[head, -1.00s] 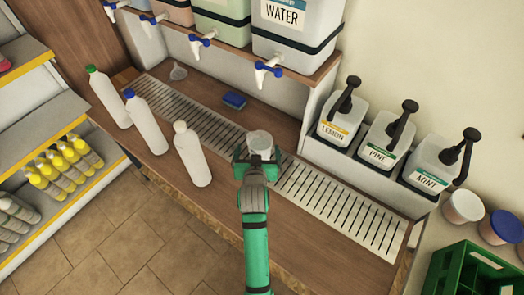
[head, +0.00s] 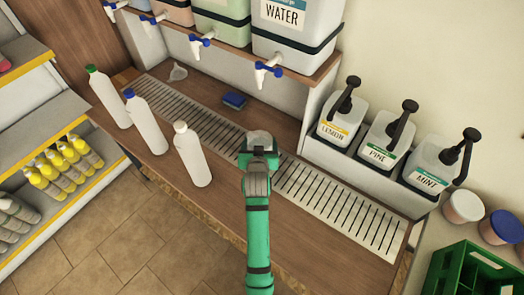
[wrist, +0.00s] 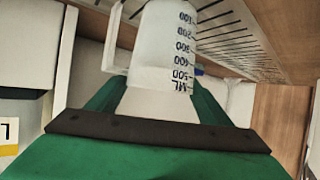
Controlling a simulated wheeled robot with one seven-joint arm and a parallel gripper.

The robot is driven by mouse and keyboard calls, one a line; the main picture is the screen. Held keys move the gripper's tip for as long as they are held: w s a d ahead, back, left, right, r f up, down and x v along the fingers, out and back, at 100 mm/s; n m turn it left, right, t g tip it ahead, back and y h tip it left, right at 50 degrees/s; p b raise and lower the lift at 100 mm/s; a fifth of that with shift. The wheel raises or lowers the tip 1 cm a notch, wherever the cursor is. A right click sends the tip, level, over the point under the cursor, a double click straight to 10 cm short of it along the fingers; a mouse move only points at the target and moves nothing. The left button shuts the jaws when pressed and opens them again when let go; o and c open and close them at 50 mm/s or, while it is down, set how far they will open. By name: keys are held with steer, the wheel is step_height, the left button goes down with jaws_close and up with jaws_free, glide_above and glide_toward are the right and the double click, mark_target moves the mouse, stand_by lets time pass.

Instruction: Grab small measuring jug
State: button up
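The measuring jug (head: 259,137) is small, translucent and whitish, and is at the middle of the counter beside the slotted drain strip. In the wrist view the jug (wrist: 165,45) fills the upper middle, with a dark scale marked up to 500 ML and a handle on its left. My gripper (head: 260,150) is at the jug, with a green finger against each side of it. In the wrist view my gripper (wrist: 155,100) looks shut on the jug. The gripper hides the jug's lower part in the head view, so I cannot tell whether it touches the counter.
Three white bottles, the nearest white-capped (head: 193,155), stand left of my arm. A blue sponge (head: 234,101) and a clear funnel-like piece (head: 178,72) lie behind. Pump dispensers (head: 379,140) stand right. Drums with taps (head: 268,70) overhang the back. The right drain strip (head: 340,205) is clear.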

steer(key=c, duration=1)
steer(key=shift+c, duration=0.7)
steer(key=shift+a, duration=0.1)
